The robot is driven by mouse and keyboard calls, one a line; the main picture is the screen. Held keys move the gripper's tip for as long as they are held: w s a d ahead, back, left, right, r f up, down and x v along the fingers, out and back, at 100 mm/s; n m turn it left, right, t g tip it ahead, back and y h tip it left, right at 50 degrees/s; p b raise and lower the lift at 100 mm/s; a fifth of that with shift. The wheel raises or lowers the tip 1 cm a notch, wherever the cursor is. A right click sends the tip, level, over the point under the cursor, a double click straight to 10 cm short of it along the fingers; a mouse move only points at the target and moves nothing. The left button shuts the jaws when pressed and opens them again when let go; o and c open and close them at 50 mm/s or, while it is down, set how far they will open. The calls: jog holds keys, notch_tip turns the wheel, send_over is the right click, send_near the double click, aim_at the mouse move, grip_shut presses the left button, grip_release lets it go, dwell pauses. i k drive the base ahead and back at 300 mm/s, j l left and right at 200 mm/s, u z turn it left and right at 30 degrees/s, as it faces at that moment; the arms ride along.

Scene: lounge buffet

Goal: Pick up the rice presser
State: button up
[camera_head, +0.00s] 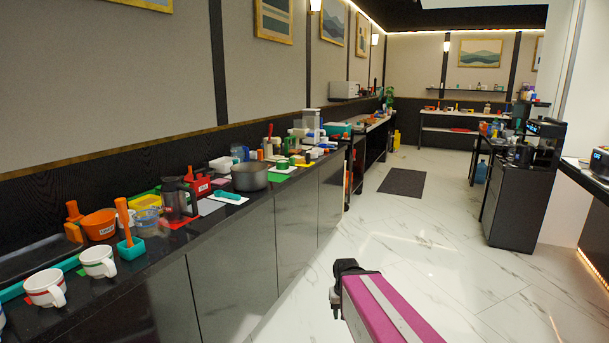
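No thing is clearly recognisable as the rice presser at this distance. One possible match is a teal square block with an upright orange handle (131,248), on the near left of the dark counter (225,222). It stands just behind two white mugs. Part of my magenta arm with a dark end piece shows at the bottom centre, over the floor and well to the right of the counter. No gripper fingers can be made out there.
The two mugs (99,262) (46,288) stand near the counter's front edge. A glass carafe (178,200), a grey pot (249,176) and several small items crowd the counter. The marble floor (430,225) is open. A black cabinet (513,200) stands right.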

aim_at(260, 151)
jog(key=i+l+u, duration=0.15)
jog(key=i+u, duration=0.15)
jog(key=i+l+u, duration=0.3)
jog(key=l+u, duration=0.2)
jog(key=l, duration=0.3)
jog(key=k+l+u, duration=0.2)
jog(key=l, duration=0.3)
jog(key=i+l, duration=0.15)
jog(key=l, duration=0.15)
jog(key=i+l, duration=0.15)
jog(key=l, duration=0.2)
jog(key=i+l, duration=0.35)
jog(key=l, duration=0.25)
jog(key=u, duration=0.05)
